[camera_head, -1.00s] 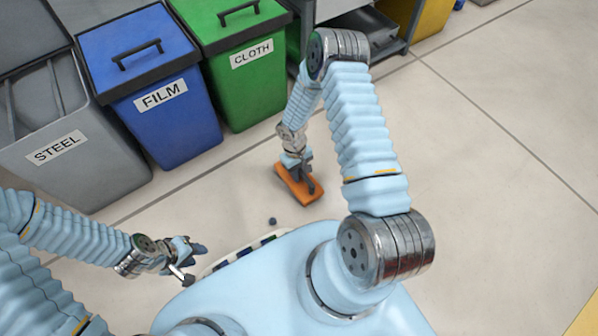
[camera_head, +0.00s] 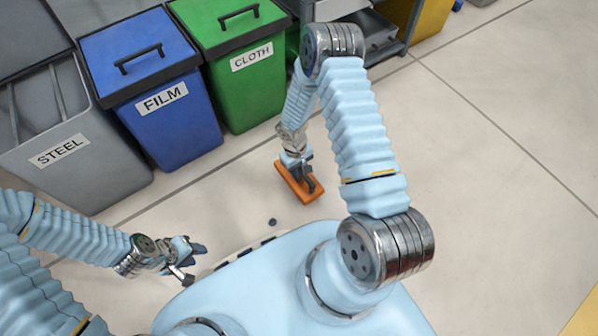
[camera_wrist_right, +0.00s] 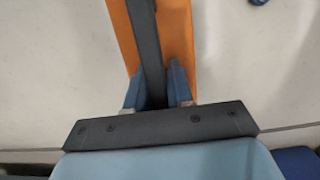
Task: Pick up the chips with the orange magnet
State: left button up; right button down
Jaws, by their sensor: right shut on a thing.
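The orange magnet (camera_head: 286,180) is a flat orange block with a dark bar handle along it. It also shows in the right wrist view (camera_wrist_right: 181,40). My right gripper (camera_head: 303,174) is above it, with its fingers on either side of the dark handle (camera_wrist_right: 149,45), shut on it. A small dark chip (camera_head: 272,222) lies on the floor between the magnet and my base. A dark piece at the top edge of the right wrist view (camera_wrist_right: 258,2) may be the same chip. My left gripper (camera_head: 192,262) is empty, its fingers apart, at lower left.
A grey STEEL bin (camera_head: 95,178), a blue FILM bin (camera_head: 185,125) and a green CLOTH bin (camera_head: 258,90) stand in a row at upper left. A grey shelf (camera_head: 383,42) and a yellow bin (camera_head: 432,20) are behind my right arm. The tiled floor at right is clear.

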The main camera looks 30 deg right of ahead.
jog(key=shift+w+r+p, duration=0.1)
jog(key=shift+r+p, duration=2.25)
jog(key=shift+r, duration=1.75)
